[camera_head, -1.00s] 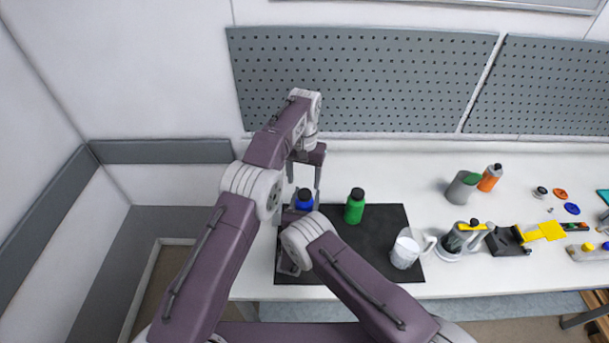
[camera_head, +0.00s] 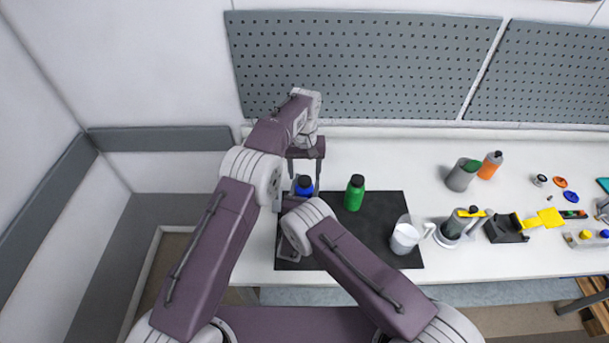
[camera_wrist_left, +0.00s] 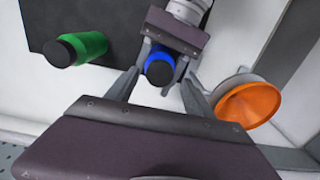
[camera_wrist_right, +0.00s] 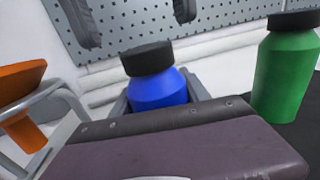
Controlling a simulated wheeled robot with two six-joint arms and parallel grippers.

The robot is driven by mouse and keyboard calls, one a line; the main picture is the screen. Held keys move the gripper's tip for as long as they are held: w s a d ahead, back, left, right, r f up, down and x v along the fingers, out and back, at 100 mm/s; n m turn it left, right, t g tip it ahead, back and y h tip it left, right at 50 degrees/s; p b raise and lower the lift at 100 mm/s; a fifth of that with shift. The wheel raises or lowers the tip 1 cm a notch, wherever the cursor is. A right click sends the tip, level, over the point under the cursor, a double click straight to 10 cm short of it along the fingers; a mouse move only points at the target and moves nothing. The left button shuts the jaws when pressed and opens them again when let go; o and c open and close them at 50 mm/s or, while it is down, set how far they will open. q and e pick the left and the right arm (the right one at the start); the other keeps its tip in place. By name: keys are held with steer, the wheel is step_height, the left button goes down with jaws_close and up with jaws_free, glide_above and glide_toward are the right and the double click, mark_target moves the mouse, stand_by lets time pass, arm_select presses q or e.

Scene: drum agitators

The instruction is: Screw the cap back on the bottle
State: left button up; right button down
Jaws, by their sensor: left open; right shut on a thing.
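A blue bottle (camera_head: 304,189) stands upright at the left of the black mat (camera_head: 378,213). A black cap (camera_wrist_right: 147,58) sits on its top in the right wrist view; I cannot tell how tight it is. My right gripper (camera_wrist_right: 158,94) is shut on the blue bottle's body; in the head view my arm hides most of it. My left gripper (camera_wrist_left: 160,88) is above the bottle, open, with its fingers on either side of the cap and apart from it. The left wrist view looks down on the cap (camera_wrist_left: 159,71).
A green bottle (camera_head: 354,195) with a black cap stands close to the right. An orange funnel (camera_wrist_left: 248,105) in a ring is near my left gripper. Other containers and small parts lie further right.

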arm_select(q)
steer(key=shift+f, duration=1.4)
jaws_close()
steer(key=shift+o, duration=0.7)
jaws_free()
step_height(320, 180, up, 8)
steer(key=shift+f, duration=0.2)
